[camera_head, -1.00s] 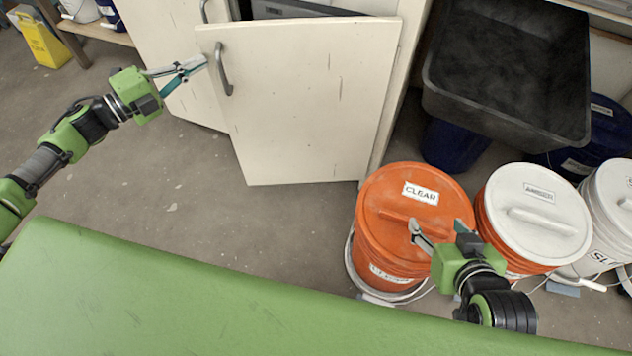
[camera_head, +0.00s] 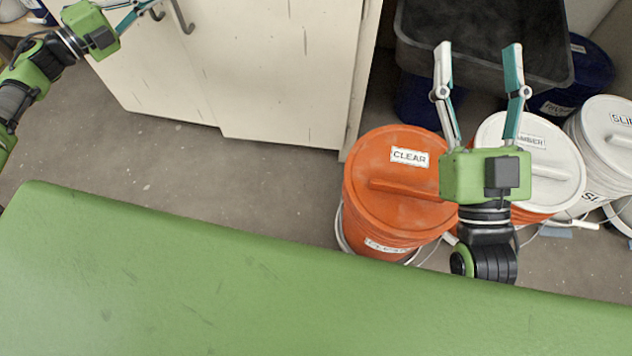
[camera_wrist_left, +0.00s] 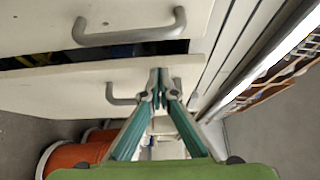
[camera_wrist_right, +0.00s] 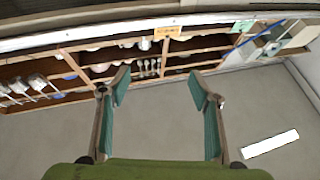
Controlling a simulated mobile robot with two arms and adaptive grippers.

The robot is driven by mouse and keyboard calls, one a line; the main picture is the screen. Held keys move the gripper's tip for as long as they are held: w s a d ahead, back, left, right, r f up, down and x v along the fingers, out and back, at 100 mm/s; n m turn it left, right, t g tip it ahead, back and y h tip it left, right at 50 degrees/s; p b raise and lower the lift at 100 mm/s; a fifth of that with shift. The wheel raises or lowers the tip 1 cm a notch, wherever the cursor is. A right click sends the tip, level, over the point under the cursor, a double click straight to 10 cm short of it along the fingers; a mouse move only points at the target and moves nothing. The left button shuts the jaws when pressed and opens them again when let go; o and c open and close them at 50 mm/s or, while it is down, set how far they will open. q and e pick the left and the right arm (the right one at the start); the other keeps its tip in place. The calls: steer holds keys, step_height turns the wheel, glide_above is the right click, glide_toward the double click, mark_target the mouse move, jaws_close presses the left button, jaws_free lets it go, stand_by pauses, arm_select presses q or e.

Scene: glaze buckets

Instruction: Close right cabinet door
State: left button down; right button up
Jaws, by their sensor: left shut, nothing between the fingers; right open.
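The right cabinet door (camera_head: 275,75) is a cream panel in the head view, standing nearly in line with the left door (camera_head: 150,80). In the left wrist view the right door (camera_wrist_left: 75,90) is the lower panel, with its grey handle (camera_wrist_left: 122,97). A dark gap separates it from the left door, so it looks slightly ajar. My right gripper (camera_head: 478,47) is open and empty above the buckets, away from the door.
An orange CLEAR bucket (camera_head: 390,200) stands right of the cabinet. A white-lidded AMBER bucket (camera_head: 555,170) and a dark bin (camera_head: 470,30) are near my right gripper. Bare floor (camera_head: 190,165) lies before the cabinet.

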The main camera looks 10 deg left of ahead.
steer(key=shift+s+r, duration=0.2)
steer(key=shift+r, duration=0.15)
steer(key=shift+f, duration=0.15)
stand_by(0.4)
